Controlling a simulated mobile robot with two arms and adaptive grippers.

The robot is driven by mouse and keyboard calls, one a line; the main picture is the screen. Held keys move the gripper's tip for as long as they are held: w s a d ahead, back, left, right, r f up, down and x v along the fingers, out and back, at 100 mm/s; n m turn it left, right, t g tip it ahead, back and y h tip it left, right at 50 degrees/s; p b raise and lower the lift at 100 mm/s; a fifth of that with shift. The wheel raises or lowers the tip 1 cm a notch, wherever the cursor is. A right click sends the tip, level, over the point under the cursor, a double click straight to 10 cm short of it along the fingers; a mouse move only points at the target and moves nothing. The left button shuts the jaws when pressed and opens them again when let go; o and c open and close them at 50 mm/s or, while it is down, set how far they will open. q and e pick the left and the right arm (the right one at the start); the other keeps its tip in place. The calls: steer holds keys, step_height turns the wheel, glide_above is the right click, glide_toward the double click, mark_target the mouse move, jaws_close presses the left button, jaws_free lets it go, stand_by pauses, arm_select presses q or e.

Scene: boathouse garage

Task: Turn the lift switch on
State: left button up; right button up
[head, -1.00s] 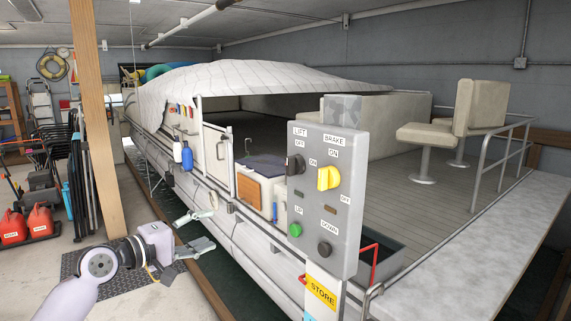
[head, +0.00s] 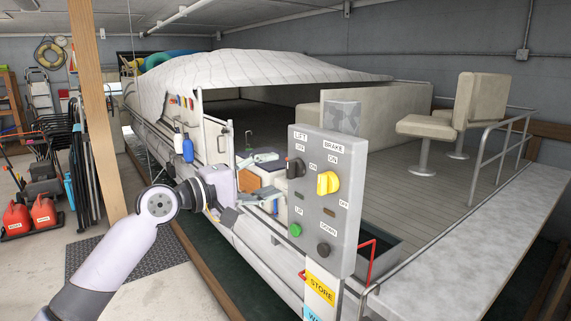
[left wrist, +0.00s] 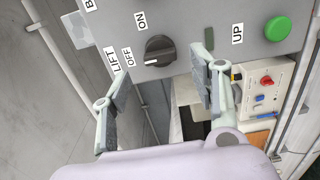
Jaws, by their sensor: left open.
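The lift switch (head: 295,167) is a black rotary knob at the upper left of a grey control panel (head: 313,233). In the left wrist view the knob (left wrist: 160,50) has a white mark on the side nearer the OFF label. My left gripper (head: 270,177) is open and empty, just left of the panel in the head view. In the left wrist view its two fingers (left wrist: 163,78) are spread, with the knob beyond them and between them. I see no contact with the knob. My right gripper is not in view.
The panel also carries a yellow brake knob (head: 328,183), a green UP button (head: 295,230) and a dark DOWN button (head: 323,250). A covered pontoon boat (head: 250,67) fills the space behind. Red fuel cans (head: 42,211) stand on the floor at left.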

mark_target(288, 171)
arm_select(q)
steer(key=p+x, duration=0.1)
steer(key=x, duration=0.4)
steer(key=c, duration=1.2)
steer(key=shift+o, duration=0.2)
